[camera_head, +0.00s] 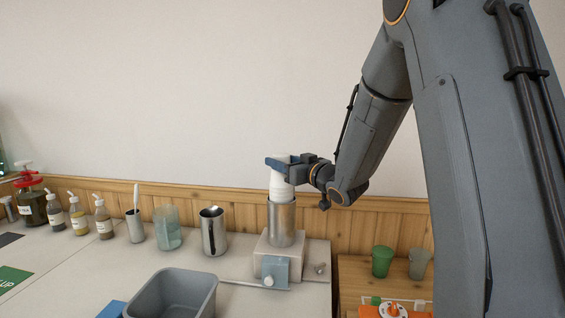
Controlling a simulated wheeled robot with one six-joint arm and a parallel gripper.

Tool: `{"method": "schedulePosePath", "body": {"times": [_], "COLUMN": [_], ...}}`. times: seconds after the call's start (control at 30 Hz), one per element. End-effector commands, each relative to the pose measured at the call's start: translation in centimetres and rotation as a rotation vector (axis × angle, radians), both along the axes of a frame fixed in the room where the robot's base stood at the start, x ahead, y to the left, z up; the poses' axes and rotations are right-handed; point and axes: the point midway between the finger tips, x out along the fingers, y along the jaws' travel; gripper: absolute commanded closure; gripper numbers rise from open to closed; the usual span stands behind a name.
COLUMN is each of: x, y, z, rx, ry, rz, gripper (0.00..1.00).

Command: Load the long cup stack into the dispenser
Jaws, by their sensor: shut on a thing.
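A long white cup stack (279,187) stands upright, its lower end at or inside the open top of a metal cylinder, the dispenser (282,223). How deep the stack sits is hidden by the cylinder's wall. The dispenser stands on a pale block with a blue-grey front piece at the right end of the counter. My gripper (279,162) reaches in from the right and is shut on the stack near its top.
Left of the dispenser stand a metal cup (213,232), a glass jar (167,228), a tool holder (135,226) and several pump bottles. A grey bin (172,296) is in front. A wooden-panelled wall is close behind.

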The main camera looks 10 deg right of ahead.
Motion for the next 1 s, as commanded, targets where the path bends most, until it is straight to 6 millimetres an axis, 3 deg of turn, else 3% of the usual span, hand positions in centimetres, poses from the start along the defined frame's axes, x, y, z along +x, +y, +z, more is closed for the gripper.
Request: {"method": "schedulePosePath", "body": {"times": [0.23,0.27,0.37,1.0], "x": [0.01,0.01,0.01,-0.1], "y": [-0.01,-0.01,-0.01,-0.04], "z": [0.05,0.05,0.05,0.01], "rx": [0.0,0.0,0.0,0.0], "ry": [-0.001,-0.001,-0.001,0.0], "rz": [0.0,0.0,0.0,0.0], "gripper": [0.96,0.49,0.32,0.32]}}
